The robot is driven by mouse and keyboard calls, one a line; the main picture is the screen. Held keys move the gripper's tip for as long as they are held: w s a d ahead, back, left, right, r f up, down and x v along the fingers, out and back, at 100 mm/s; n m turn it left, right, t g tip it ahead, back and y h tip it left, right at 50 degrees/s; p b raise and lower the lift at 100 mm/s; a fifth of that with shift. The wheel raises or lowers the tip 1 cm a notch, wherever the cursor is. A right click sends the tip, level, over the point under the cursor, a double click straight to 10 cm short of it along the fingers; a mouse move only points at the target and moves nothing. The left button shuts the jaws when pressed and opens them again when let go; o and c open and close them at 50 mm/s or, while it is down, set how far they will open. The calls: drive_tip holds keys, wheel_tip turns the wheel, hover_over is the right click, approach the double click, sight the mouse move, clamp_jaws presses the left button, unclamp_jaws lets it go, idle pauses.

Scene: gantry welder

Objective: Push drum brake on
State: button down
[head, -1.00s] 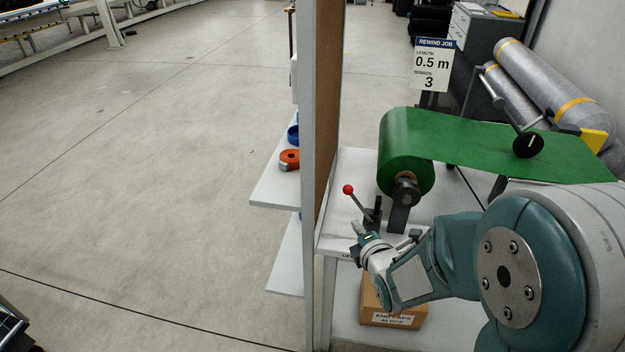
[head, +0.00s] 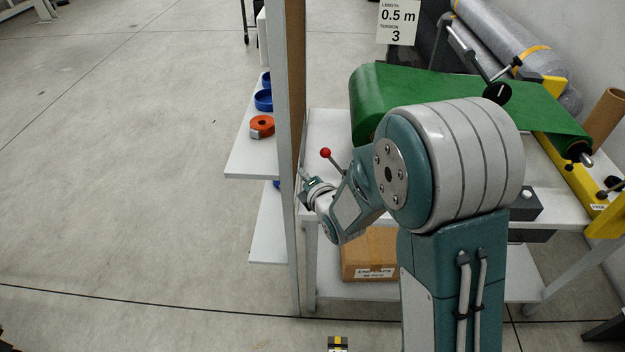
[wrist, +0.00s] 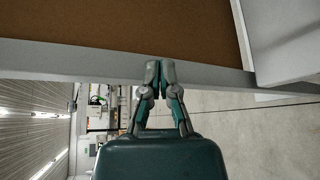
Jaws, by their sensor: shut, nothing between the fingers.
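The brake lever with a red ball knob (head: 326,153) stands on the white bench near the green roll (head: 377,98). The lever tilts to the left, and my arm hides its base. My gripper (head: 305,177) is at the bench's left end, beside the upright panel, below and left of the knob in the head view. In the wrist view my gripper (wrist: 160,70) is shut and empty, its tips in front of the panel's grey frame. The lever does not show in the wrist view.
A brown panel with a grey post (head: 289,150) stands close left of my gripper. Shelves (head: 252,155) with an orange reel (head: 262,126) lie beyond it. A cardboard box (head: 370,255) sits under the white bench (head: 325,122). The floor at left is clear.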

sight(326, 152)
drive_tip(key=w+d+r, duration=0.1)
drive_tip(key=w+d, duration=0.2)
drive_tip(key=w, duration=0.1)
drive_tip(key=shift+w+d+r+m, duration=0.2)
drive_tip(key=shift+d+r+m, duration=0.1)
drive_tip(key=shift+d, duration=0.1)
idle(0.5)
drive_tip(key=shift+r+y, duration=0.1)
drive_tip(key=shift+y, duration=0.2)
drive_tip(key=shift+d, duration=0.15)
drive_tip(key=shift+d+r+m+t+y, duration=0.3)
drive_tip(key=shift+d+r+m+t, duration=0.2)
drive_tip(key=shift+d+m, duration=0.3)
drive_tip(key=d+r+m+t+y, duration=0.1)
drive_tip(key=d+m+t, duration=0.1)
drive_tip(key=d, duration=0.4)
drive_tip(key=shift+s+d+r+m, duration=0.15)
drive_tip(key=shift+d+r+m, duration=0.2)
drive_tip(key=shift+m, duration=0.55)
